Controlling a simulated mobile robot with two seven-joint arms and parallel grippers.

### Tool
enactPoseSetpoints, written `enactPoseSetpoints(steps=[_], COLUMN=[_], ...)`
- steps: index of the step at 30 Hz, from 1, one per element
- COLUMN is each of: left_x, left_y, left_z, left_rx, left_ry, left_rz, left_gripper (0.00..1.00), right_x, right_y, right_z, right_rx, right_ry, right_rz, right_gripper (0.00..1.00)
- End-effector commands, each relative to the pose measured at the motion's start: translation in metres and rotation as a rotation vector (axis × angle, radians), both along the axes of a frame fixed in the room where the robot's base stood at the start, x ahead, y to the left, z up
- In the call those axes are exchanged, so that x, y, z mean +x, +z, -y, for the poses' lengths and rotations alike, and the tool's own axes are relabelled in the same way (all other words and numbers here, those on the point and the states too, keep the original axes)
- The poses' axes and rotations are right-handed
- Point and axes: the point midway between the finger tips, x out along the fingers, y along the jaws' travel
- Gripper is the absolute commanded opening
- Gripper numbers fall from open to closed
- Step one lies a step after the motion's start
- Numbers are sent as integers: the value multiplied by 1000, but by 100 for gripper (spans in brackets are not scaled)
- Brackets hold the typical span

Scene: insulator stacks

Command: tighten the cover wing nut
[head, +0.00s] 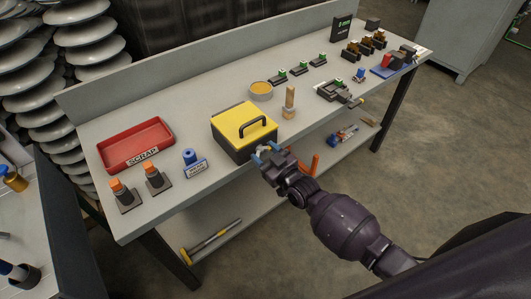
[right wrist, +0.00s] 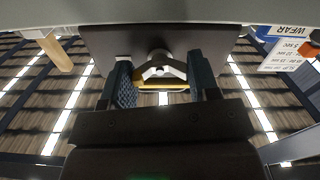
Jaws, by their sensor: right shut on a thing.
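The black box with a yellow cover (head: 243,121) and a black handle stands near the front edge of the bench. My right gripper (head: 265,154) is at the box's front face. In the right wrist view the wing nut (right wrist: 160,68), pale metal, sits on the dark front face of the box (right wrist: 110,42). The two blue padded fingers of my right gripper (right wrist: 162,80) stand on either side of it, shut on it. My left gripper is not in view.
On the bench (head: 170,207) are a red SCRAP tray (head: 136,145), two orange-topped pieces (head: 119,190), a blue piece on a labelled stand (head: 190,157), a round yellow-filled dish (head: 261,90) and a wooden-handled tool (head: 290,98). A lower shelf (head: 215,225) holds tools.

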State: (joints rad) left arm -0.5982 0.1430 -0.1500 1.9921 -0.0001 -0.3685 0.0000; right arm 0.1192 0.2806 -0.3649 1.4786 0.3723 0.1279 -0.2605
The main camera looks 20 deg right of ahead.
Motion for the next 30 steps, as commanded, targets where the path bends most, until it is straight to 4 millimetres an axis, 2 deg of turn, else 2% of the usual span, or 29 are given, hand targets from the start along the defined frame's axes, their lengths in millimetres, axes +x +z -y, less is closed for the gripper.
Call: enactPoseSetpoints(steps=[7, 18, 19, 23, 30], left_x=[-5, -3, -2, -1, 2], left_y=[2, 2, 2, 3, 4], left_z=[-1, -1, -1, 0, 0], left_rx=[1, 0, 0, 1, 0], left_ry=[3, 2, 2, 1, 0], left_rz=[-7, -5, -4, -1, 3], left_gripper=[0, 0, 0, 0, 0], right_x=[0, 0, 0, 0, 0], right_y=[1, 0, 0, 0, 0], right_z=[0, 0, 0, 0, 0], right_rx=[162, 184, 184, 183, 180], right_ry=[0, 0, 0, 0, 0], right_rz=[-58, -66, -66, -65, -66], right_gripper=[32, 32, 60, 80, 81])
